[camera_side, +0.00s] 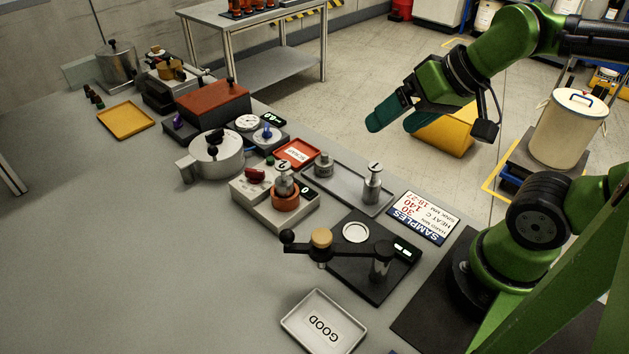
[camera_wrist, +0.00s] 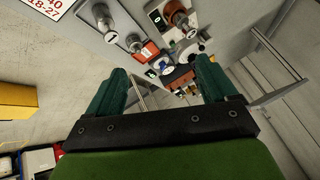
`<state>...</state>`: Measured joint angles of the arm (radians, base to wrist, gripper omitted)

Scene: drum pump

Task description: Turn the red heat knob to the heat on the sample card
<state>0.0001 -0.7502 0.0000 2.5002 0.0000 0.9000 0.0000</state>
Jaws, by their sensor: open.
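The red heat knob (camera_side: 255,174) sits on top of a beige heater box (camera_side: 262,205), left of an orange-red ring holding a metal piece marked 2 (camera_side: 284,182). The heater's small display (camera_side: 306,190) seems to read 0. My gripper (camera_side: 392,126) is open and empty, raised well above and beyond the bench's far side, apart from the knob.
A grey tray (camera_side: 345,193) with metal pieces, one marked 1, lies between heater and card. A black stand with a crank arm (camera_side: 335,245) and a GOOD tray (camera_side: 323,322) are nearer. A round lidded pot (camera_side: 217,160) stands beside the heater. The bench's left front is clear.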

